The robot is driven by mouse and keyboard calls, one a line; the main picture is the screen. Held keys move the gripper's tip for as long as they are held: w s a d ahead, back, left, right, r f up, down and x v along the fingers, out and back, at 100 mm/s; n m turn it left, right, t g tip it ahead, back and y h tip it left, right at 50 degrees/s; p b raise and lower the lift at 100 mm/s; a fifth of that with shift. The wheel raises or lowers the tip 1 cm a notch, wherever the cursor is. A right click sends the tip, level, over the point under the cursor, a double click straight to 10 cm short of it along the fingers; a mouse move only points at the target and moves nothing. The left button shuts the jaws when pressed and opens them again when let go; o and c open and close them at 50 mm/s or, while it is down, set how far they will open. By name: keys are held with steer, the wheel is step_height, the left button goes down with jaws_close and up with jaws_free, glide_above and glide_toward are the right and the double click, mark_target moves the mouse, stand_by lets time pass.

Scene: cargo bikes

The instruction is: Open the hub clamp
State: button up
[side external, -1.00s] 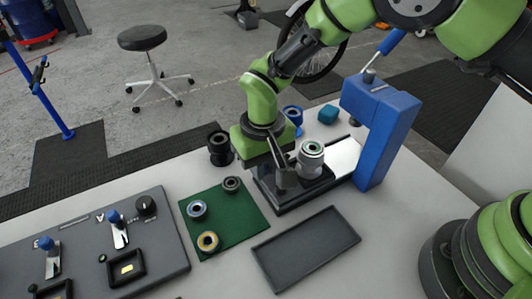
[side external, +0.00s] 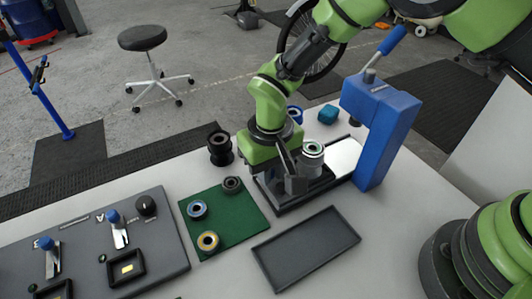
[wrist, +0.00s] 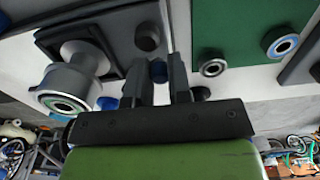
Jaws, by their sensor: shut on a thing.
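The hub clamp is a dark base (side external: 283,208) on the white bench. A silver hub (side external: 313,158) stands upright in it, and it also shows in the wrist view (wrist: 70,88). My gripper (side external: 294,186) is low at the clamp's near left side, beside the hub. The part below the knob is hidden by the fingers. A round dark knob (wrist: 149,37) shows on the clamp base just beyond.
A blue press (side external: 385,130) with a lever stands right of the clamp. An empty dark tray (side external: 305,247) lies in front. A green mat (side external: 236,218) with several rings is at left, beside a switch panel (side external: 160,245). A black cylinder (side external: 219,150) stands behind the mat.

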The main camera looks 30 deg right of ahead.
steer(key=shift+s+d+f, duration=0.1)
steer(key=shift+s+f, duration=0.05)
steer(key=shift+s, duration=0.05)
steer(key=o, duration=0.7)
steer(key=shift+w+r, duration=0.2)
steer(key=shift+r, duration=3.7)
